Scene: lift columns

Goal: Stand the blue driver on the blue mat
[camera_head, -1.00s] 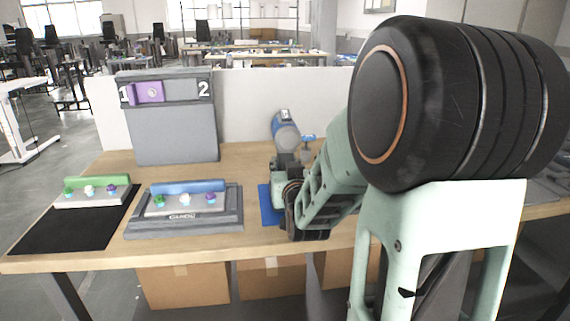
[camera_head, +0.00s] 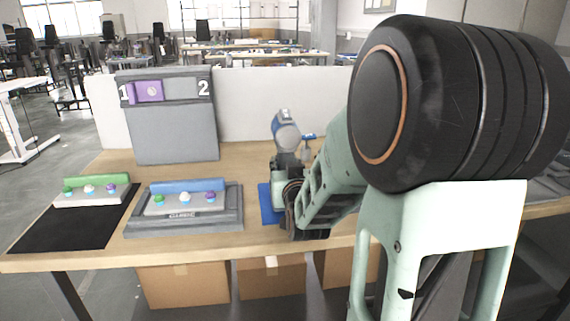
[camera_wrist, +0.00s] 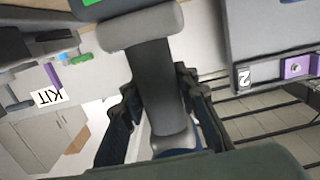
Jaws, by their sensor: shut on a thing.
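The blue driver (camera_head: 286,132), blue and grey, stands out above my wrist in the head view, at the back of the table's middle. My gripper (camera_wrist: 152,108) is shut on its dark handle (camera_wrist: 157,80), with one finger on each side in the wrist view. The blue mat (camera_head: 266,206) lies on the table; my wrist and arm cover its right part. The driver's lower end is hidden in the head view, so I cannot tell whether it touches anything.
A grey panel marked 1 and 2 (camera_head: 175,125) with a purple block stands at the back left. A grey tray (camera_head: 228,217) with a blue-backed holder is left of the mat. A black mat (camera_head: 65,230) bears a green-backed holder. A small blue-topped item (camera_head: 308,138) is right of the driver.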

